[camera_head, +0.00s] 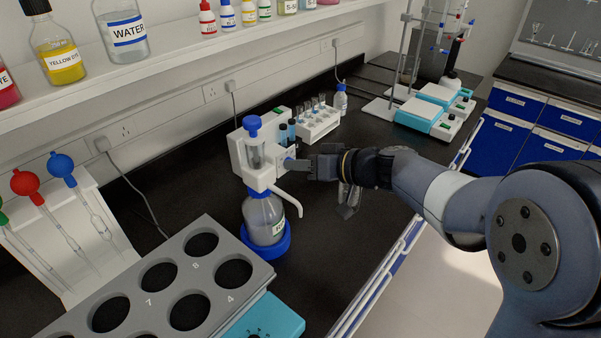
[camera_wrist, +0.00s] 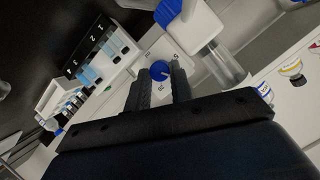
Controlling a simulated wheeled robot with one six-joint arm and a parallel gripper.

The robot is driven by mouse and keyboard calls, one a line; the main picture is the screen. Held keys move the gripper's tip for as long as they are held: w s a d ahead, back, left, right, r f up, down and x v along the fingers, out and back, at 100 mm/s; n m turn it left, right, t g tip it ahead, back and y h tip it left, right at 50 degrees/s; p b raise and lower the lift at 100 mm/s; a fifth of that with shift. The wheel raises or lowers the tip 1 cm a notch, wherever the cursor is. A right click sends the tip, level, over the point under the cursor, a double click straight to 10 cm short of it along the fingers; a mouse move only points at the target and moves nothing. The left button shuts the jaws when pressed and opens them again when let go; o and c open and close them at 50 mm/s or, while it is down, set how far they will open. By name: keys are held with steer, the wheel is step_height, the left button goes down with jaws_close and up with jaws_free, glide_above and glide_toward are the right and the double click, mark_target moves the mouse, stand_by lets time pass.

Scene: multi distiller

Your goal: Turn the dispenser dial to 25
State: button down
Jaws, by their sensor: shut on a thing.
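The white dispenser (camera_head: 240,160) stands on the black bench, with a blue cap on top and a spout pointing right. It sits on a clear bottle (camera_head: 264,222) in a blue base. My gripper (camera_head: 291,164) reaches in from the right to the dispenser's side, where its fingers mostly hide the dial. In the wrist view, the blue dial (camera_wrist: 160,70) sits on a white face between my two fingertips (camera_wrist: 161,78). My gripper is shut on it. Small figures are printed around the dial, but its exact setting is too small to read.
A white rack of vials (camera_head: 318,122) stands just behind my gripper. A grey bottle holder (camera_head: 215,270) with round holes is at the front left, and pipettes with coloured bulbs (camera_head: 62,165) are further left. The bench front right of the dispenser is clear.

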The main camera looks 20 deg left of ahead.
steer(key=m+y+b, duration=0.2)
steer(key=m+b, duration=0.1)
steer(key=m, duration=0.4)
steer(key=f+m+y+b, duration=0.1)
steer(key=m+y+b, duration=0.2)
steer(key=m, duration=0.4)
steer(key=m+y+b, duration=0.2)
steer(key=m+b, duration=0.3)
steer(key=m, duration=0.2)
steer(key=shift+w+f+m+g+y, duration=0.15)
steer(key=shift+f+m+g+y, duration=0.25)
stand_by(0.4)
steer(key=c, duration=1.3)
jaws_free()
steer(key=shift+o, duration=0.2)
steer(key=shift+d, duration=0.15)
steer(key=b+v, duration=0.1)
steer(key=v, duration=0.9)
steer(key=shift+d+b, duration=0.25)
steer(key=shift+b, duration=0.1)
